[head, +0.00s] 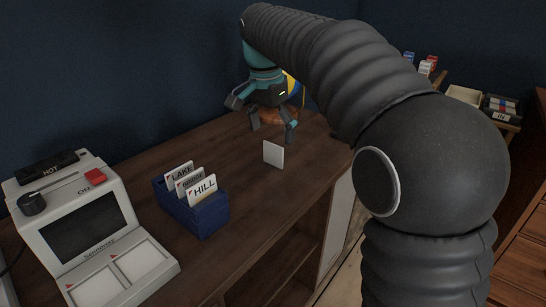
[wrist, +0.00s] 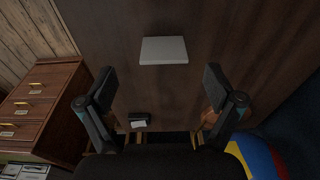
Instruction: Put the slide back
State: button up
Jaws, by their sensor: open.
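A small white square slide (head: 273,154) stands on the wooden cabinet top (head: 225,150), to the right of the blue box. It also shows in the wrist view as a pale, blank square (wrist: 163,50). My gripper (head: 272,132) is open and empty, just behind the slide and not touching it. In the wrist view the slide lies beyond my two spread fingertips (wrist: 160,84). A blue box (head: 205,217) holds upright cards; LAKE (head: 180,176) and HILL (head: 203,190) are readable, with another between. A white viewer (head: 80,220) with a dark screen stands at left.
A yellow and blue ball (head: 294,85) is partly hidden behind my gripper; it also shows in the wrist view (wrist: 262,158). Trays (head: 500,108) stand at the back right. The cabinet top between box and slide is clear. Its front edge drops to open shelves.

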aim_at(273, 146)
jog(key=shift+w+d+f+b, duration=0.1)
jog(key=shift+w+f+b, duration=0.15)
jog(key=shift+f, duration=1.05)
jog(key=shift+w+d+f+b, duration=0.15)
jog(key=shift+w+f, duration=0.2)
jog(key=shift+f, duration=0.95)
jog(key=shift+a, duration=0.1)
jog(key=c, duration=0.8)
jog(key=shift+r, duration=0.1)
jog(key=shift+c, duration=0.5)
